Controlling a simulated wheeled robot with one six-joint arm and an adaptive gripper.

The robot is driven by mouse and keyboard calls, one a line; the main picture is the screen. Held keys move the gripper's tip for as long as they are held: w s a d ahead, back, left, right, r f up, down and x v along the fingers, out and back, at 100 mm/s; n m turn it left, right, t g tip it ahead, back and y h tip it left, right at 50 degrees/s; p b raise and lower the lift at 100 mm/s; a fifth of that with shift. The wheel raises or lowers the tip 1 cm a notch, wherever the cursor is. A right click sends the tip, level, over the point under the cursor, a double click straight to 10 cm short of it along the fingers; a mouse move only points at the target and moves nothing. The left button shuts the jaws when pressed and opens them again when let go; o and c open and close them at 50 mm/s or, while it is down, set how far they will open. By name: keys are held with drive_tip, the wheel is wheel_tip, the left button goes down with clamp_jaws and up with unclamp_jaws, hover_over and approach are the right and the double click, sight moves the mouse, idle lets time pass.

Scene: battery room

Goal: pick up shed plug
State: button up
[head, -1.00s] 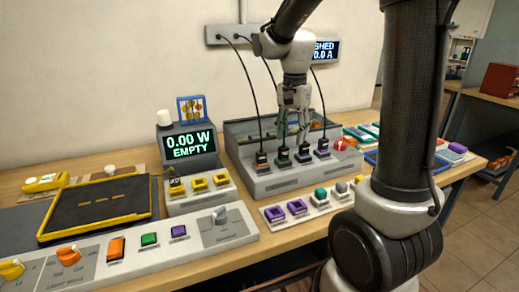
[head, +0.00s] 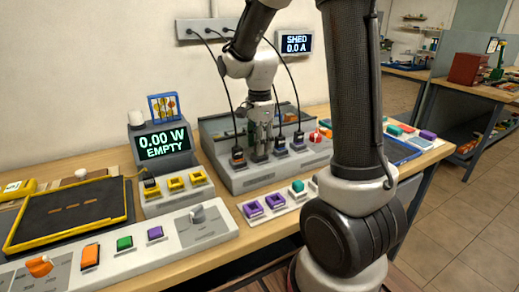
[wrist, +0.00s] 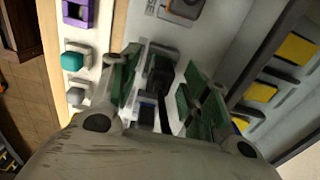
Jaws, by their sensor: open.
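A grey socket box (head: 262,178) holds a row of dark plugs on black cords. The leftmost plug (head: 238,160) has an orange mark; two plugs with bluish marks (head: 281,148) stand to the right. I cannot read which one is labelled shed. My gripper (head: 260,154) points down at the second position from the left and mostly hides what is there. In the wrist view, my open green-padded fingers (wrist: 160,92) stand either side of a black plug and cord (wrist: 158,78), apparently not gripping it. A blue patch (wrist: 147,112) shows beside it.
Black cords hang from a wall strip (head: 205,28) around my arm. A meter (head: 163,142) reads 0.00 W EMPTY. A panel with purple frames (head: 264,206) lies in front of the box.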

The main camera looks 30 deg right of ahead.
clamp_jaws()
